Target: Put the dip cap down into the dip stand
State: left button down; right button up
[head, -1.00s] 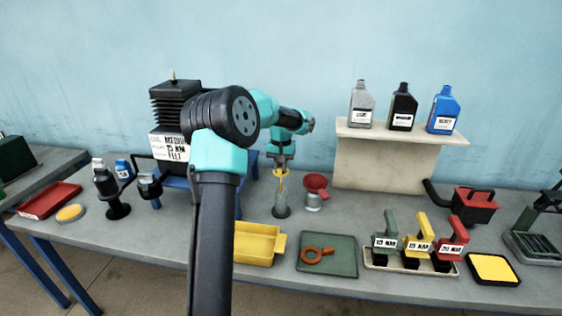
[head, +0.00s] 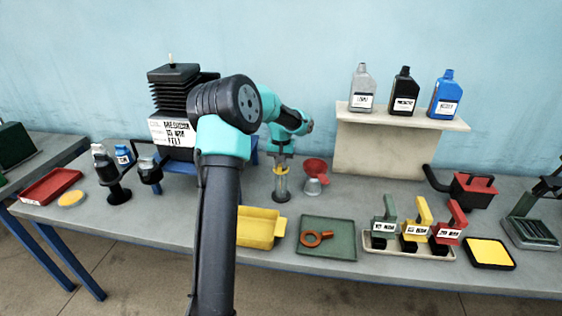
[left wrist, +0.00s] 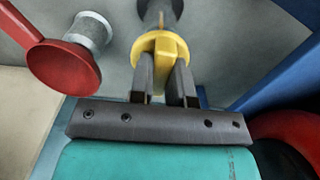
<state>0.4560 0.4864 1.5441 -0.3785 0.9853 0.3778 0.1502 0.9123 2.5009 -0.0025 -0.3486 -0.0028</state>
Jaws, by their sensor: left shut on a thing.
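The yellow dip cap (head: 281,171) is held in my left gripper (head: 282,161), which is shut on it. In the left wrist view the cap (left wrist: 160,46) shows as a yellow ring and block between the two dark fingers (left wrist: 164,82). The grey dip stand (head: 282,189), an upright tube on a round base, is directly below the cap. The cap sits at or just above the stand's top; I cannot tell whether they touch. In the left wrist view the stand (left wrist: 160,12) is partly hidden behind the cap. My right gripper is not in view.
A red funnel (head: 316,167) on a grey holder (head: 312,186) stands close right of the stand. A black finned unit (head: 173,110) on a blue frame is to the left. A yellow tray (head: 257,228) and a green tray (head: 327,250) lie in front.

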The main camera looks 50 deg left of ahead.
pick_arm(q)
jog(key=shift+f, duration=1.25)
dwell(0.4)
jog(key=c, duration=1)
grip_release()
jog(key=shift+r, duration=0.1)
notch_tip(320, 180, up, 17)
jog(key=shift+r, duration=0.2)
